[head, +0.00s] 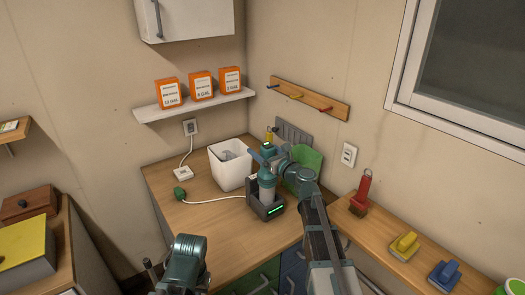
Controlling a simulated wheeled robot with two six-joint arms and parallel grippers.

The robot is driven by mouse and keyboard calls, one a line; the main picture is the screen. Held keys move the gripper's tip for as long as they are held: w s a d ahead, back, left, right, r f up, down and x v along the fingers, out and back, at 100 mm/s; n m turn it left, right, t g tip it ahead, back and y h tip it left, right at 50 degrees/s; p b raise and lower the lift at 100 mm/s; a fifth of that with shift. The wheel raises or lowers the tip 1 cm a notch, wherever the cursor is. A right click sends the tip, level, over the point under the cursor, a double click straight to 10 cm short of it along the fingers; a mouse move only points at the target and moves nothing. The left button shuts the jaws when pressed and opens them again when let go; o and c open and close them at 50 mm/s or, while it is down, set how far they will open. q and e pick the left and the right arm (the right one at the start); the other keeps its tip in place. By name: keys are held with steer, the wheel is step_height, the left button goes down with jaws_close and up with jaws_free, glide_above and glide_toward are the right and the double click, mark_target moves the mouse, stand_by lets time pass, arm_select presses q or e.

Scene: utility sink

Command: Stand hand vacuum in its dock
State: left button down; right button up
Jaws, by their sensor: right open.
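The hand vacuum (266,188), pale and teal, stands upright in its dark dock (278,211) on the wooden counter. A green light strip shows on the dock's front. My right gripper (270,154) is open at the vacuum's upper end, with its arm coming in from the lower right. It partly hides the vacuum's top, and I cannot tell whether the fingers touch it. My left gripper (152,275) is low at the front edge of the view, away from the vacuum. Its fingers are too unclear to read.
A white bin (230,168) stands left of the dock.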

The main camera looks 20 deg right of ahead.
steer(key=shift+r, duration=0.25)
steer(key=v, duration=1.2)
steer(key=shift+f, duration=0.1)
steer(key=s+a+f+n+g+y, duration=0.1)
steer(key=s+a+f+n+g, duration=0.35)
steer(key=a+n, duration=0.3)
steer(key=s+a+f+n+g, duration=0.35)
steer(key=a+f+n, duration=0.2)
steer(key=a, duration=0.25)
steer(key=s+a+f+n+g+y, duration=0.1)
steer(key=s+a+f+n+g, duration=0.3)
steer(key=a+n, duration=0.35)
steer(key=s+d+f+n+g+h, duration=0.1)
steer(key=s+f+n+g+h, duration=0.1)
steer(key=s+f+n+h, duration=0.2)
steer(key=s+d+f+n+g+h, duration=0.1)
steer(key=s+f+n+g+h, duration=0.2)
steer(key=s+n, duration=0.6)
steer(key=f+n+h, duration=0.1)
steer(key=n+h, duration=0.1)
steer(key=shift+h, duration=0.3)
